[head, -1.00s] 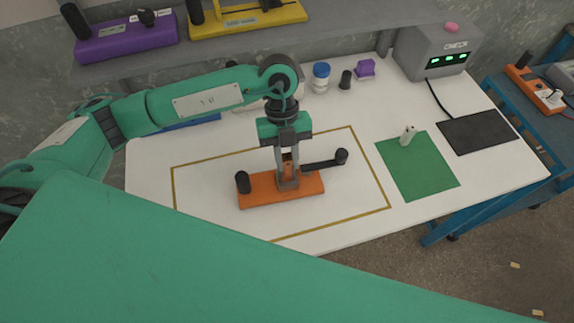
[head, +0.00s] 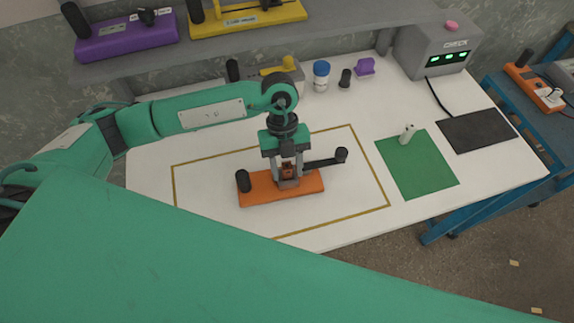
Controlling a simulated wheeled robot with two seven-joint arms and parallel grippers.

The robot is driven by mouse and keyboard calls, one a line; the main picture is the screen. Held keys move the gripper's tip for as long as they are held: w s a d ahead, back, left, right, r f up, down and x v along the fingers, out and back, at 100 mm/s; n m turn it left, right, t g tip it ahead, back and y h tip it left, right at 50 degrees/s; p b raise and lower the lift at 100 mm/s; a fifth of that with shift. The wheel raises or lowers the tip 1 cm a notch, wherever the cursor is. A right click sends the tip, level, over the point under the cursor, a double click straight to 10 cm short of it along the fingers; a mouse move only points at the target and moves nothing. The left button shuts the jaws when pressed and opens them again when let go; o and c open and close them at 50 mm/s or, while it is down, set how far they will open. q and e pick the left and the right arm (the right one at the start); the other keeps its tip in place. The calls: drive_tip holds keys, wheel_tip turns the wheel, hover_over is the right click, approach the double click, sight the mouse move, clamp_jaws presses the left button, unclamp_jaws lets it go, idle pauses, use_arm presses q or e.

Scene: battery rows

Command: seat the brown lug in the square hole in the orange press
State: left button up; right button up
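The orange press (head: 254,193) lies on the white table inside a yellow-brown outline. It has a black knob at its left end, a dark lever to the right and a grey block (head: 289,184) in the middle. My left gripper (head: 288,172) points down over this block, its grey fingers on both sides of the brown lug (head: 288,171). It looks shut on the lug, which is upright at the block's top. The square hole is hidden, and I cannot tell how far the lug is in it. My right gripper is not in view.
A green mat (head: 420,172) with a small pale cylinder (head: 407,134) lies to the right, beside a black pad (head: 478,132). A grey box with green lights (head: 436,56) stands behind. A blue-capped jar (head: 321,76) stands at the back. A shelf (head: 330,32) carries purple and yellow presses.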

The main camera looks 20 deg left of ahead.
use_arm(q)
drive_tip(key=shift+r, duration=0.2)
drive_tip(key=shift+w+r, duration=0.15)
drive_tip(key=shift+r, duration=0.15)
drive_tip(key=b+v, duration=0.1)
drive_tip(key=v, duration=1)
drive_tip(key=shift+a+b, duration=0.15)
drive_tip(key=shift+b, duration=0.15)
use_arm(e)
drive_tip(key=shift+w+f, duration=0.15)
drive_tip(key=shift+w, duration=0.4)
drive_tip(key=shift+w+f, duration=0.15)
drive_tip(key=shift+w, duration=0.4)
use_arm(q)
drive_tip(key=shift+r, duration=0.15)
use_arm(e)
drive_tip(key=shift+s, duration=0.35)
